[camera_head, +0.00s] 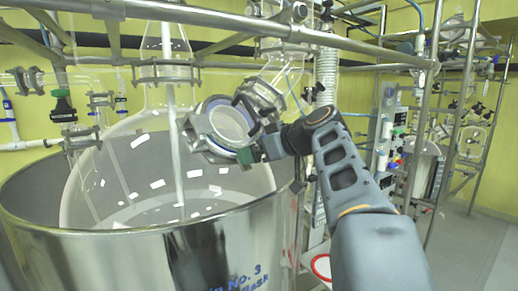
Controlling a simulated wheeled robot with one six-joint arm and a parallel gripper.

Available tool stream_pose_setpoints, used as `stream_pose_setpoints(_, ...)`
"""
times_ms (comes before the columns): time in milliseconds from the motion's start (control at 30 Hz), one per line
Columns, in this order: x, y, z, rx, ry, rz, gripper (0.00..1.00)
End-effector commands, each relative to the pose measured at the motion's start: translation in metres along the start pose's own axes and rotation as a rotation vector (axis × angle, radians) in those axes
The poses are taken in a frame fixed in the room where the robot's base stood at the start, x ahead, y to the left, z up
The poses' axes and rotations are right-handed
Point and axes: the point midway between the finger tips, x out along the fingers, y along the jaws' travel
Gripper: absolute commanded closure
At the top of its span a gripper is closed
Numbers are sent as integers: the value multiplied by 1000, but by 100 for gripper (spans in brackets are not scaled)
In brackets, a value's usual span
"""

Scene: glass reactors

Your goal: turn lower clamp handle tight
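A round metal clamp ring (226,126) with a pale disc inside hangs in front of the large glass vessel, near the middle of the picture. A second metal clamp piece (266,98) sits just behind it to the upper right. My gripper (260,140) reaches in from the right and lies at the right side of the ring, touching or very close to it. A small dark green part shows at the ring's lower right, beside my gripper. I cannot tell which part is the lower clamp handle. The fingertips are hard to separate from the clamp parts, so their opening is unclear.
The large glass flask (95,180) stands inside a wide steel bath (150,255) with blue writing. Steel frame bars (230,22) cross above. A green-handled valve (62,105) is at the left. A control panel (388,130) stands at the right, with open floor (485,240) beyond.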

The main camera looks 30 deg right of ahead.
Motion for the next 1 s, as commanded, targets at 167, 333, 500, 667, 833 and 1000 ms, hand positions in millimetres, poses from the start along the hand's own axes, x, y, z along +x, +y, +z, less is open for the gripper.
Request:
stream_pose_setpoints(167,2,0,0,0,-1,0,4)
stream_pose_setpoints(333,2,0,0,0,0,0,6)
stream_pose_setpoints(500,2,0,0,0,0,0,22)
stream_pose_setpoints(667,2,0,0,0,0,1,38)
stream_pose_setpoints(833,1,1,0,1,1,2,49)
stream_pose_setpoints(1000,1,1,0,20,1,10,49)
